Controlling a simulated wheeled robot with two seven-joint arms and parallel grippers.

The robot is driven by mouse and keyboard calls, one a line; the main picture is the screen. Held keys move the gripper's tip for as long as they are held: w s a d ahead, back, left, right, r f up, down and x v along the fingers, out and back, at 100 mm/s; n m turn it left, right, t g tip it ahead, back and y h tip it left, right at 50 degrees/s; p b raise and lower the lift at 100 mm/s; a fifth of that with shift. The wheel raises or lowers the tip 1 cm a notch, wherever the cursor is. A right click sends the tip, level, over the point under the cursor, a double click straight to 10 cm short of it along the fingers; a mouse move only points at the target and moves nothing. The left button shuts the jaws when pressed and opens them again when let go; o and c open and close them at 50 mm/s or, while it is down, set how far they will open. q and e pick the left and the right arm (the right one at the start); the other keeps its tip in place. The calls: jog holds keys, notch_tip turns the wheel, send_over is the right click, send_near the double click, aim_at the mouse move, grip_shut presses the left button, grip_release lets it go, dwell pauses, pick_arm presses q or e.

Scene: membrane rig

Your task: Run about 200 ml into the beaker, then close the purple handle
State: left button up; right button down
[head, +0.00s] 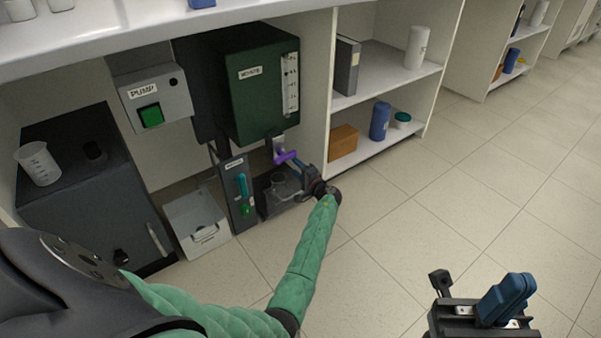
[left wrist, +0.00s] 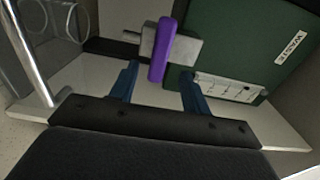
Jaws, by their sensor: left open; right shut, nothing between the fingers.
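The purple handle (head: 284,156) sits on a grey valve below the green WASTE tank (head: 262,88). In the left wrist view the purple handle (left wrist: 161,50) lies crosswise over the grey valve body (left wrist: 182,47). My left gripper (head: 300,166) is open; in its wrist view the blue fingers (left wrist: 160,88) stand either side of the handle's near end, with no clear contact. A clear beaker (head: 283,186) stands under the valve, partly hidden by my left gripper; I cannot read its level. My right gripper (head: 505,297) is shut and empty, away over the floor.
A PUMP box (head: 157,95) with a green button hangs left of the tank. A panel with a teal tube (head: 241,187) stands left of the beaker. Another graduated beaker (head: 39,163) stands on a dark unit. Shelves (head: 385,75) are at right; the floor is clear.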

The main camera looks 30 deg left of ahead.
aim_at(287, 159)
pick_arm(q)
jog(key=x, duration=0.3)
jog(key=shift+w+a, duration=0.1)
jog(key=shift+a, duration=0.1)
jog(key=shift+w+a+f+b, duration=0.1)
jog(key=shift+w+a+b, duration=0.05)
jog(key=shift+a+b, duration=0.25)
jog(key=shift+b+x, duration=0.35)
jog(key=shift+x, duration=0.65)
jog(key=c, duration=0.9)
